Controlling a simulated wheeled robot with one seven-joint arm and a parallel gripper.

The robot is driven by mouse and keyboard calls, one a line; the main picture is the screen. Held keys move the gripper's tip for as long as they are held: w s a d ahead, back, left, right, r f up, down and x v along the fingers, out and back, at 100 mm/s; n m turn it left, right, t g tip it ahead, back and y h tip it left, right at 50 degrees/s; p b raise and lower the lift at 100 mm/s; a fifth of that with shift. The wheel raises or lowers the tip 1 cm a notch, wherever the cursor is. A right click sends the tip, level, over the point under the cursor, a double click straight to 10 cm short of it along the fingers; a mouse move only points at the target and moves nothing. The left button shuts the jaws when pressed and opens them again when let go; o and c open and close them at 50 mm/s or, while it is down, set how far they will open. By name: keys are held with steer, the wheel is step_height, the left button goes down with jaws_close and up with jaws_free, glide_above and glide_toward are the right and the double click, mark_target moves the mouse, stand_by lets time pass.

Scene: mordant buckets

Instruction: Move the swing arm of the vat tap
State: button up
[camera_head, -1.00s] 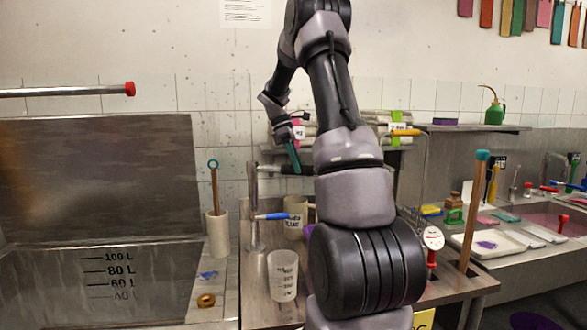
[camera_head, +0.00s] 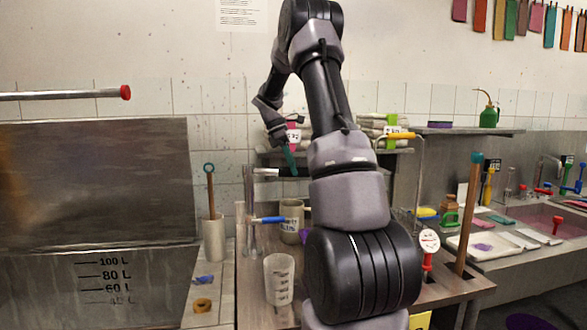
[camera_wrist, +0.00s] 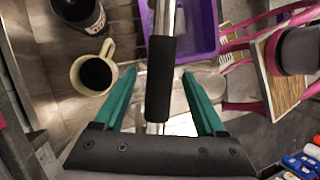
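A steel tap post (camera_head: 249,215) with a blue lever (camera_head: 270,220) stands beside the graduated vat (camera_head: 150,270). A short steel swing arm (camera_head: 264,172) reaches right from its top, toward my gripper. In the wrist view the arm's bar with a black sleeve (camera_wrist: 160,80) runs between the green fingers of my gripper (camera_wrist: 158,75). The fingers are apart, with gaps on both sides of the sleeve. My gripper (camera_head: 290,161) points down near the arm's right end in the head view; my arm hides part of that area.
Below are a cream mug (camera_wrist: 93,72), a purple tray (camera_wrist: 195,30) and pink-framed items (camera_wrist: 262,50). A white measuring beaker (camera_head: 280,278) stands on the counter. A steel pipe with a red end (camera_head: 125,92) crosses above the vat. A stirring stick in a holder (camera_head: 213,235) stands left of the post.

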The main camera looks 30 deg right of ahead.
steer(key=v, duration=1)
steer(key=shift+w+r, duration=0.15)
steer(key=shift+r, duration=0.2)
steer(key=shift+a, duration=0.1)
steer(key=s+a+r+m+t+y, duration=0.1)
steer(key=s+a+r+m+t, duration=0.2)
steer(key=s+a, duration=0.4)
steer(key=s+a+r+m+t+y, duration=0.1)
steer(key=s+a+r+m+t, duration=0.25)
steer(key=s, duration=0.45)
steer(key=s+a+f+m+t+y, duration=0.1)
steer(key=s+a+f+m+t, duration=0.1)
steer(key=s+a+m, duration=0.2)
steer(key=s+a+f+m+t+y, duration=0.1)
steer(key=s+a+f+m+t, duration=0.2)
steer(key=s, duration=0.7)
steer(key=shift+a+m+y, duration=0.3)
steer(key=shift+a+m, duration=0.65)
steer(key=shift+m, duration=0.3)
